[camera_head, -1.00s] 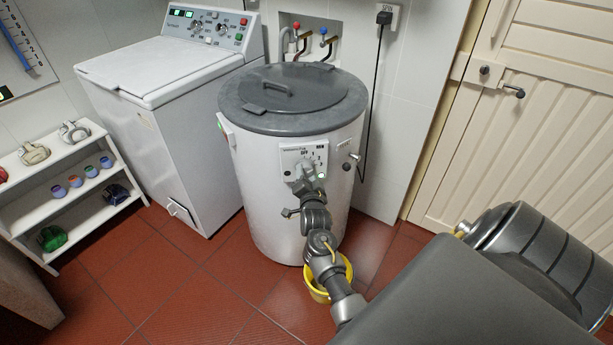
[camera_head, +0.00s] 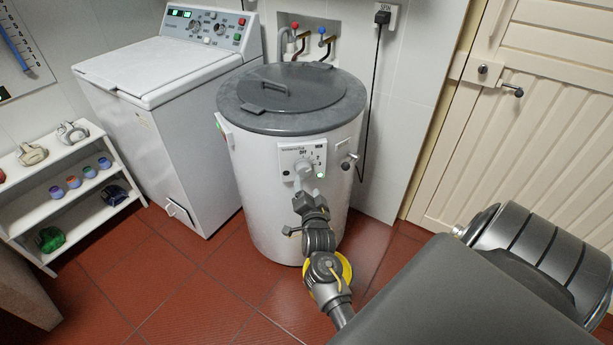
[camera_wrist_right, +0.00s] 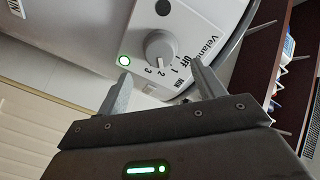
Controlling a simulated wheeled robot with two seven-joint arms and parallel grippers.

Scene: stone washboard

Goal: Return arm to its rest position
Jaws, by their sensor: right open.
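My right gripper (camera_head: 303,190) is in front of the white round spin dryer (camera_head: 260,190), just below its control panel. In the right wrist view the gripper (camera_wrist_right: 160,85) is open and empty, its two fingers apart. The dryer's grey dial (camera_wrist_right: 160,46) shows beyond and between the fingertips, clear of them, with a lit green light beside it. The dial also shows in the head view (camera_head: 303,168). My right arm comes in from the bottom right. My left gripper is not in view.
A white washing machine (camera_head: 165,120) stands left of the dryer. A cream door (camera_head: 545,130) is at the right.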

